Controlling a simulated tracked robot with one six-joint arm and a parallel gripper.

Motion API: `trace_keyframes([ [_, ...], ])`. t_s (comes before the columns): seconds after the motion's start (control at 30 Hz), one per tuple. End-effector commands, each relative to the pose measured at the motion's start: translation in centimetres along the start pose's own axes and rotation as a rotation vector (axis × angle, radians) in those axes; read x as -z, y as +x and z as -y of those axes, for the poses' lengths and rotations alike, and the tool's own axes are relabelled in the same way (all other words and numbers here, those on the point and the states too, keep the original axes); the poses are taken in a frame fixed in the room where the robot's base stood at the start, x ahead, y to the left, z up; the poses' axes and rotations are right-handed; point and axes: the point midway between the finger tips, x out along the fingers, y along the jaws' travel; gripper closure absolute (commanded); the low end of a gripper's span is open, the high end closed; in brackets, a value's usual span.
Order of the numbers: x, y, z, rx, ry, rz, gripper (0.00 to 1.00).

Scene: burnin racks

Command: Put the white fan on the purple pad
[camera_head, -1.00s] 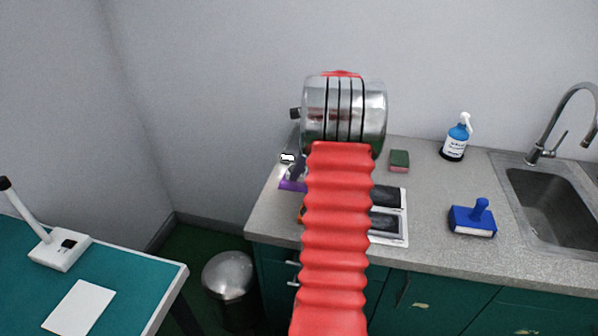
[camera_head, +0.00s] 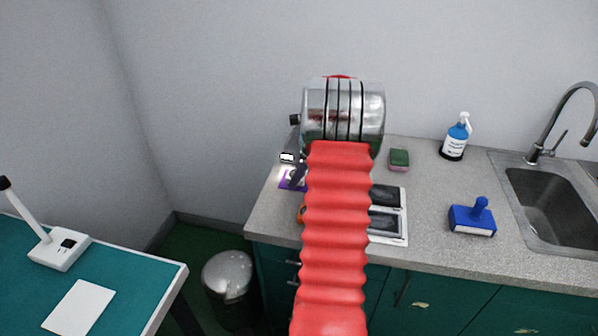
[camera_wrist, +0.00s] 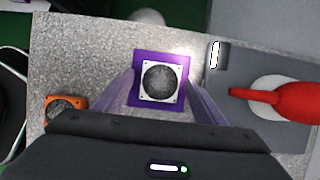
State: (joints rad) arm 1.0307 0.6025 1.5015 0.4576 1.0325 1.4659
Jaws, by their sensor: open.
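The white fan (camera_wrist: 160,81), a white square frame with a dark round middle, lies flat within the purple pad (camera_wrist: 160,55) in the wrist view. Purple edges show around it. My gripper (camera_wrist: 161,78) is open above them, one finger on each side of the fan, with no visible grip on it. In the head view the purple pad (camera_head: 288,184) is at the left end of the counter, partly hidden by a dark finger and my red arm. The fan cannot be made out clearly there.
An orange fan (camera_wrist: 62,108) lies to the left in the wrist view. On the counter are a sponge (camera_head: 399,159), a spray bottle (camera_head: 457,138) and a blue brush (camera_head: 474,217), with bare counter between.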

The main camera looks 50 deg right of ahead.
Motion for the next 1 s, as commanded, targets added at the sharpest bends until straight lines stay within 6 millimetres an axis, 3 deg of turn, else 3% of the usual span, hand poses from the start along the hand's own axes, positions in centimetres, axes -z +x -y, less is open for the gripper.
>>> trace_keyframes([
  [0.27,-0.1,-1.1,0.0,0.001,0.000,0.000,0.35],
  [0.8,-0.1,-9.8,0.1,0.003,-0.001,0.000,0.35],
  [1.0,0.0,-11.8,0.1,0.001,0.001,0.000,0.35],
])
